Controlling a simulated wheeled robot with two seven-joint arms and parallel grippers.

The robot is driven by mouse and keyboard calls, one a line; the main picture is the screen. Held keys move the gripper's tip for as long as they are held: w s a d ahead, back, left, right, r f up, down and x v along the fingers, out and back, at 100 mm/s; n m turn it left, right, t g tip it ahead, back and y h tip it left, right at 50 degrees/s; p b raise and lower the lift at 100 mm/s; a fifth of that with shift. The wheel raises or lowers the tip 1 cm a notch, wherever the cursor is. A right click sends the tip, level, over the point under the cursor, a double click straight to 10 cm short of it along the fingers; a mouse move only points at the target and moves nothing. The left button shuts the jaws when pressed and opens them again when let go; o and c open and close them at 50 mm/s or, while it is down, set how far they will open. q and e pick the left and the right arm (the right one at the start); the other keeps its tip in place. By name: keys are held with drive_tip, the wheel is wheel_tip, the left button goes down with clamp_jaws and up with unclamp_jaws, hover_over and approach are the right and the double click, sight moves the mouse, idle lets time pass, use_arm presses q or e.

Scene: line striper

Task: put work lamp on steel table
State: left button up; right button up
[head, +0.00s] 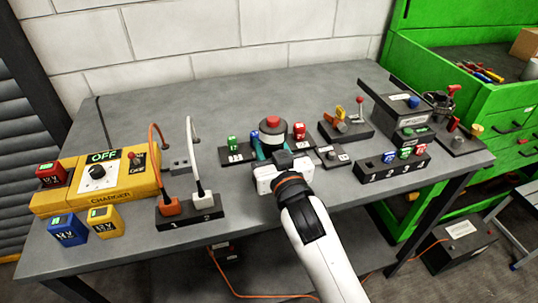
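The steel table (250,95) is a grey bench across the middle of the head view. One arm comes in from the bottom, right of centre, and I take it as my right. Its white gripper (273,153) is over the middle of the table, at a dark round object with a red top (272,122). Teal parts show on both sides of this object; I cannot tell whether they are my fingers or part of it. The gripper body hides its lower part, so a grip is not clear. I cannot clearly identify a work lamp. My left gripper is not in view.
A yellow charger (98,171) with red, blue and yellow batteries is at the left. A two-slot block (190,210) holds corded plugs. Several dark fixtures stand at the right, beside a green cabinet (460,80).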

drive_tip(key=shift+f, duration=2.15)
drive_tip(key=o, duration=0.7)
drive_tip(key=shift+f, duration=0.2)
drive_tip(key=o, duration=0.5)
drive_tip(key=shift+c, duration=0.2)
drive_tip(key=shift+r, duration=0.1)
drive_tip(key=b+v, duration=0.1)
drive_tip(key=v, duration=1.1)
